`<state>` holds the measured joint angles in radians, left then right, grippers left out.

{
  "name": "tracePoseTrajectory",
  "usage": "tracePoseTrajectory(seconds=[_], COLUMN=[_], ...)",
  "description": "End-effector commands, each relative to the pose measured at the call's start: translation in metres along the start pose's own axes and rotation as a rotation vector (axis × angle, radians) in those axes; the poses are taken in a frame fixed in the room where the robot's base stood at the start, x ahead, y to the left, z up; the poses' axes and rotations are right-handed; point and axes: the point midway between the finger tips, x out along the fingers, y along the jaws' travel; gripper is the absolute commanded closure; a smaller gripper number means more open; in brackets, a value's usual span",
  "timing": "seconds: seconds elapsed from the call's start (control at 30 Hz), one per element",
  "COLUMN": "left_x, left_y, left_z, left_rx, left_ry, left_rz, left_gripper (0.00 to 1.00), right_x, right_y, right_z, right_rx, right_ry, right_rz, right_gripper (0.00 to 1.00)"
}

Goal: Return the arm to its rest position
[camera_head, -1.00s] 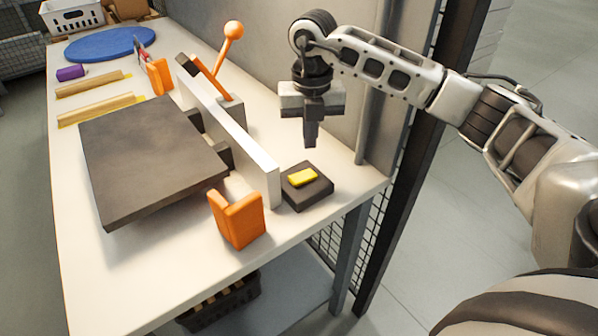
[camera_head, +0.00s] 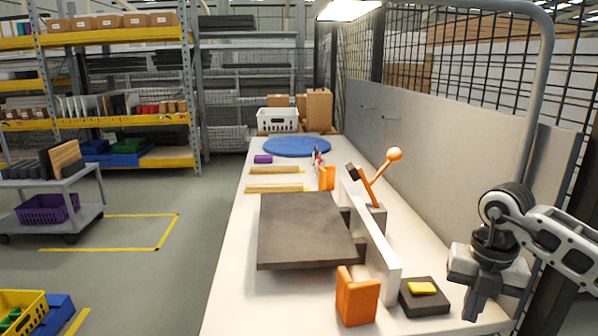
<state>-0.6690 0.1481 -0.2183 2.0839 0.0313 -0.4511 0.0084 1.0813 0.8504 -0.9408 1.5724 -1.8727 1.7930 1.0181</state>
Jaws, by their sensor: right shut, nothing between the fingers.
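My right gripper (camera_head: 474,306) points down at the right front edge of the bench, to the right of a dark block with a yellow piece on it. It is shut, with nothing between its fingers, and apart from the things on the bench. My right arm (camera_head: 545,240) comes in from the right edge. My left gripper is not in view.
On the white bench (camera_head: 222,290) lie a dark panel (camera_head: 300,230) against a white fence (camera_head: 368,240), an orange bracket (camera_head: 357,296), the dark block (camera_head: 423,303) and an orange-knobbed lever (camera_head: 394,155). A grey wall panel (camera_head: 440,150) stands behind the gripper.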

Motion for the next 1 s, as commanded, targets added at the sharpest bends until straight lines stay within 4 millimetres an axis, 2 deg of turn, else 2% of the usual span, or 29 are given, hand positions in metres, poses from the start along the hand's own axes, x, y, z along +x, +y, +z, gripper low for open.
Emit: tracePoseTrajectory(seconds=[0.03, 0.17, 0.37, 0.47, 0.57, 0.67, 0.73, 0.83, 0.93, 0.97, 1.0], left_x=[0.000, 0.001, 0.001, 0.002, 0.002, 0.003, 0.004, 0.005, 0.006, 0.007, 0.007], left_y=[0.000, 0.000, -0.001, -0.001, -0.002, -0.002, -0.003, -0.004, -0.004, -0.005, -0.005], left_z=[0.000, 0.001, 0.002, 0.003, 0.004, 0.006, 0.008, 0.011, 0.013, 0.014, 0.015], left_rx=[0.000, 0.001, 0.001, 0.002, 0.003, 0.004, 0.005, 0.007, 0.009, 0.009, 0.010], left_ry=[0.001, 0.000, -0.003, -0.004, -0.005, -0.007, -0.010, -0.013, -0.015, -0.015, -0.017], left_rz=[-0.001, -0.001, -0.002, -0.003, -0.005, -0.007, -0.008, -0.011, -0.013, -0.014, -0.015], left_gripper=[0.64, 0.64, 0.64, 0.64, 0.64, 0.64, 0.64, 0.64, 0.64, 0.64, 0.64], right_x=[0.009, 0.022, 0.043, 0.051, 0.055, 0.047, 0.029, 0.009, 0.013, 0.021, 0.037], right_y=[0.010, 0.034, 0.078, 0.106, 0.140, 0.182, 0.207, 0.220, 0.209, 0.201, 0.188], right_z=[-0.008, -0.024, -0.060, -0.086, -0.120, -0.166, -0.187, -0.189, -0.168, -0.160, -0.151], right_rx=[-0.027, -0.086, -0.174, -0.213, -0.238, -0.198, -0.085, 0.204, 0.617, 0.757, 0.953], right_ry=[0.024, 0.075, 0.174, 0.240, 0.329, 0.453, 0.528, 0.586, 0.586, 0.575, 0.555], right_rz=[0.034, 0.130, 0.326, 0.467, 0.664, 0.981, 1.244, 1.563, 1.760, 1.791, 1.806], right_gripper=[1.00, 1.00, 1.00, 1.00, 1.00, 1.00, 1.00, 1.00, 1.00, 1.00, 1.00])
